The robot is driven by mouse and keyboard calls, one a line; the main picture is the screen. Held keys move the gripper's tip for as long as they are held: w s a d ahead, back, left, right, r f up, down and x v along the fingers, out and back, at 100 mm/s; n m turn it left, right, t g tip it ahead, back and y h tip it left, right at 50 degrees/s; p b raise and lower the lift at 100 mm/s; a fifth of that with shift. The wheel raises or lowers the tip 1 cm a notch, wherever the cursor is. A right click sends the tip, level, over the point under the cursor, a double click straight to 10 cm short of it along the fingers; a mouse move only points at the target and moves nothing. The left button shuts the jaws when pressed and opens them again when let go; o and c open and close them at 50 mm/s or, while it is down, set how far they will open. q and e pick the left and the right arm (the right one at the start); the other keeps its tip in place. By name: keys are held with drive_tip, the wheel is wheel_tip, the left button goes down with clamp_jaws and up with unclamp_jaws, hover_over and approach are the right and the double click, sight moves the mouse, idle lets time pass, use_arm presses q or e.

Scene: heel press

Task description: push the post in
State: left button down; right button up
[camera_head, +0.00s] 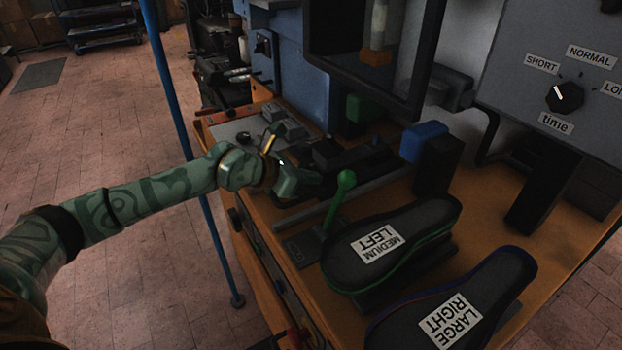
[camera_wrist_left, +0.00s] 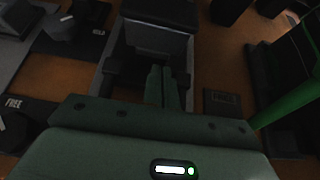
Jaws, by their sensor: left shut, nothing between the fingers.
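My left gripper (camera_head: 312,180) is over the orange bench, beside the green-knobbed lever, with its fingers pointing at the dark fixture. In the left wrist view its two green fingers (camera_wrist_left: 164,86) are side by side and closed, with nothing between them. Just beyond the fingertips is a grey block with a dark top (camera_wrist_left: 158,40), set between two pale rails; it looks like the post. I cannot tell whether the fingertips touch it. In the head view a dark block (camera_head: 335,154) on the fixture lies just past the gripper, partly hidden by it. My right gripper is out of view.
A green lever (camera_head: 340,200) stands close right of my gripper and also shows in the wrist view (camera_wrist_left: 288,102). Insole forms marked MEDIUM LEFT (camera_head: 420,225) and LARGE RIGHT (camera_head: 490,285) lie nearer. A blue-topped block (camera_head: 424,140) stands behind. A blue pole (camera_head: 170,90) crosses behind my arm.

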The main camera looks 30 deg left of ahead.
sight(322, 169)
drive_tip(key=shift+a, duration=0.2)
use_arm(q)
drive_tip(key=w+d, duration=0.2)
drive_tip(key=w, duration=0.1)
drive_tip(key=shift+w, duration=0.3)
drive_tip(key=shift+r, duration=0.2)
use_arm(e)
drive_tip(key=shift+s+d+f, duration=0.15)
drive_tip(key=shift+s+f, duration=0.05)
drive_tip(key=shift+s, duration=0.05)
use_arm(q)
drive_tip(key=shift+s, duration=0.1)
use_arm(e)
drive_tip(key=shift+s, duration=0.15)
